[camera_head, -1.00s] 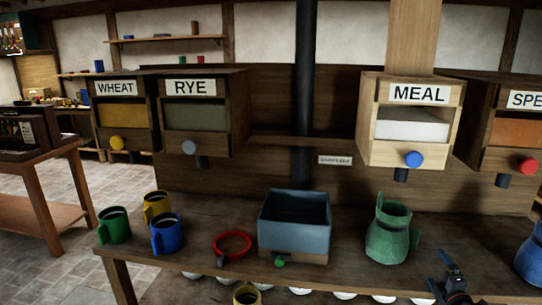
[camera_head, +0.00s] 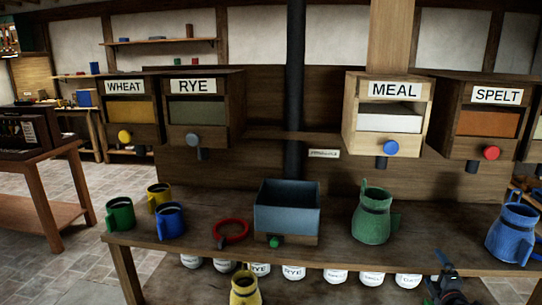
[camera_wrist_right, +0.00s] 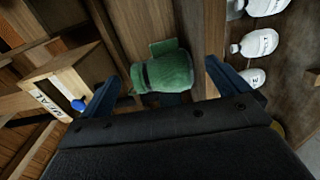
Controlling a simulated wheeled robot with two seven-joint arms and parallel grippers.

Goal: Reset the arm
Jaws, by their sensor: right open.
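My right gripper (camera_head: 447,268) shows at the lower right of the head view, in front of the bench's front edge. In the right wrist view its two blue fingers (camera_wrist_right: 168,88) are spread apart with nothing between them. The green jug (camera_head: 372,215) stands upright on the bench, beyond and to the left of the gripper. The jug (camera_wrist_right: 165,72) also shows past the fingertips in the right wrist view, apart from them. My left gripper is not in view.
A yellow jug (camera_head: 245,289) and white labelled sacks (camera_head: 335,276) are below. Bins labelled WHEAT, RYE, MEAL (camera_head: 388,118) and SPELT hang behind.

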